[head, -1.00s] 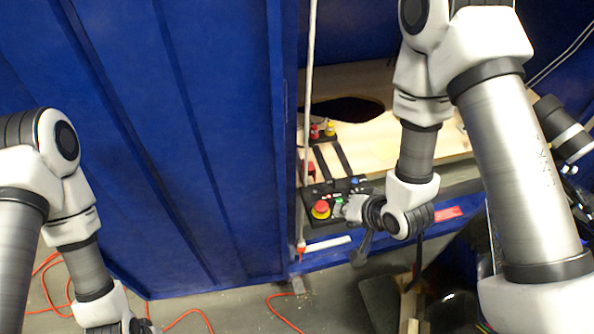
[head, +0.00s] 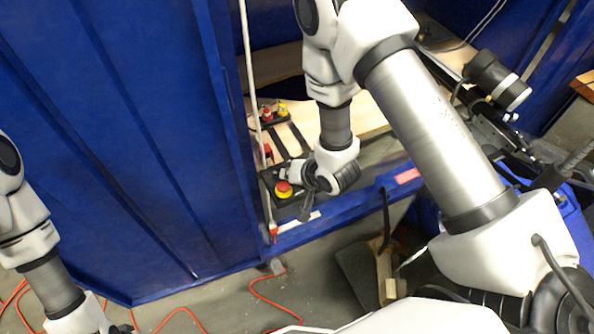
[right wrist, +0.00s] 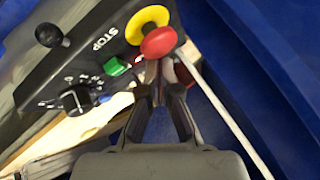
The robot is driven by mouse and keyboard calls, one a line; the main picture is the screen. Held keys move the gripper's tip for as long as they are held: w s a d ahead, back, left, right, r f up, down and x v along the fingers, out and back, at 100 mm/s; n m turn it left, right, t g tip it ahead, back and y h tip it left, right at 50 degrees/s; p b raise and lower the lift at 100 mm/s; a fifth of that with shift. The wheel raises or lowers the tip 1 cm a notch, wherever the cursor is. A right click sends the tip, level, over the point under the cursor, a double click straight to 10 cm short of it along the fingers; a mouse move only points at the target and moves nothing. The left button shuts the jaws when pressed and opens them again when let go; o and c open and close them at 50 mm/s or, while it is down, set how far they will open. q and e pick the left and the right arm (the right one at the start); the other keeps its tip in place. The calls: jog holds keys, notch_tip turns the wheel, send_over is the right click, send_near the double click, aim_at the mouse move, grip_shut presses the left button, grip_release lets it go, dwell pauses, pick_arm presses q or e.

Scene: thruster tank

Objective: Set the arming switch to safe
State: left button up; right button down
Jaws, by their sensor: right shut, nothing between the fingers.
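A black control panel (right wrist: 30,85) shows in the right wrist view. It carries a black rotary knob (right wrist: 75,100) with white marks around it, a green button (right wrist: 115,66), a small black ball-topped lever (right wrist: 48,35) and a red stop button (right wrist: 159,42) on a yellow collar. No readable label tells me which is the arming switch. My right gripper (right wrist: 163,82) is shut and empty, its tips just below the red stop button in the picture. In the head view, my right gripper (head: 306,185) covers part of the panel. My left gripper (head: 124,329) is cut off at the bottom edge.
A white pole (head: 255,95) rises beside the panel. Blue walls (head: 130,150) stand to the left. A second small panel with red and yellow buttons (head: 270,113) sits farther back. An orange cable (head: 265,300) lies on the floor.

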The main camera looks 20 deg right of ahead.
jog(key=shift+x, duration=0.9)
jog(key=shift+w+r+p, duration=0.1)
jog(key=shift+r+p, duration=0.1)
jog(key=shift+p, duration=0.3)
jog(key=shift+g, duration=0.3)
jog(key=shift+w+p, duration=0.1)
jog(key=shift+p, duration=0.3)
